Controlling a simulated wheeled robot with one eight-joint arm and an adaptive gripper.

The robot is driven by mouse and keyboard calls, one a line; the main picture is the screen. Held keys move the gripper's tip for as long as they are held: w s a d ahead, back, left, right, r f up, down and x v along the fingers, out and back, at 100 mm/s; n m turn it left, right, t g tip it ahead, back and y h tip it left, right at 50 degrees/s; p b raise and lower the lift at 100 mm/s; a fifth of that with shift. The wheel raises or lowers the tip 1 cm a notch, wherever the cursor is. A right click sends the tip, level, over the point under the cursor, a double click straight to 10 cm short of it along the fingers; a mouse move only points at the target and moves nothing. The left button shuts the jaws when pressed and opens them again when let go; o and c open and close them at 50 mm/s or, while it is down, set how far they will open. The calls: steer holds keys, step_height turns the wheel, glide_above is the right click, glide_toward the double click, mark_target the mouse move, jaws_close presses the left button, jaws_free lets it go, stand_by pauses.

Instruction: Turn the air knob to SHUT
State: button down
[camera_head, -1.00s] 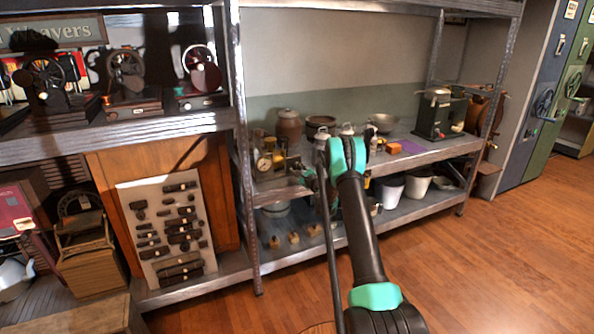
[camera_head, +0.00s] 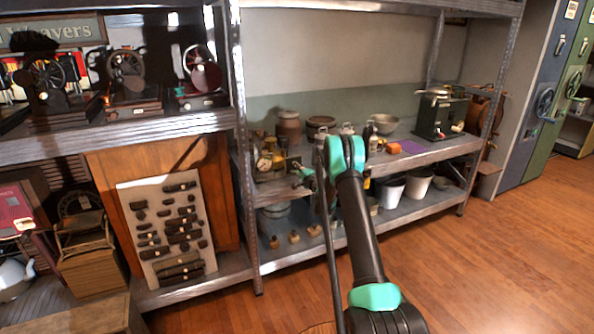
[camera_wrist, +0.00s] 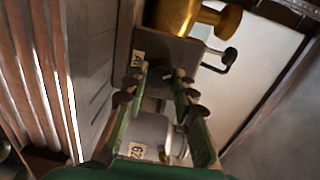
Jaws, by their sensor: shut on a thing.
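In the wrist view, the green fingers of my gripper (camera_wrist: 161,77) are around a small dark knob (camera_wrist: 159,83), taken to be the air knob. The fingers hide most of it, and I cannot read its setting. The knob sits on a grey device (camera_wrist: 180,50) with a brass cylinder (camera_wrist: 184,15) and a black bent handle (camera_wrist: 222,61). A small tag (camera_wrist: 137,59) is beside the left fingertip, too small to read. In the head view, my gripper (camera_head: 304,173) is at the middle shelf, partly hidden by my arm.
A pale can with a number tag (camera_wrist: 137,151) lies below the fingers in the wrist view. In the head view, a gauge (camera_head: 264,163), brown jar (camera_head: 289,126) and metal bowl (camera_head: 384,124) stand on the middle shelf (camera_head: 430,151). A metal post (camera_head: 243,170) stands left. The floor at right is clear.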

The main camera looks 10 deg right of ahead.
steer(key=shift+n, duration=0.8)
steer(key=c, duration=1.2)
jaws_free()
steer(key=shift+s, duration=0.1)
steer(key=v, duration=1.2)
